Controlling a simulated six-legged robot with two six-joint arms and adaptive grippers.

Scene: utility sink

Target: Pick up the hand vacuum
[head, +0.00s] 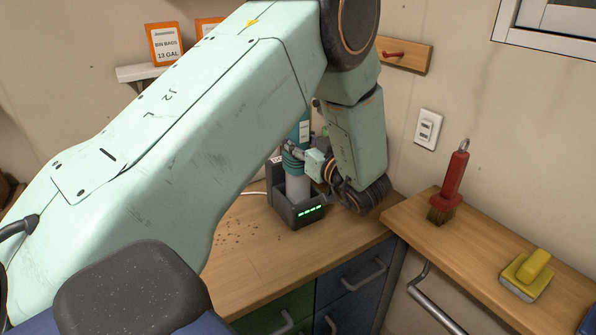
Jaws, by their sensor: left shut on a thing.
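The hand vacuum (298,187) stands upright in a dark charging dock (283,208) on the wooden counter. Its lower body is pale grey, with teal higher up. A row of green lights glows on the dock's front. My left gripper (296,158) reaches it from the right and is shut on the vacuum's body just above the dock. My right gripper is not in view.
Dark crumbs (235,239) lie on the counter left of the dock. A red-handled brush (451,183) and a yellow scrubber (527,275) rest on the wooden shelf (480,240) at right. An outlet (428,129) is on the wall. Bin bag boxes (165,45) stand at back left.

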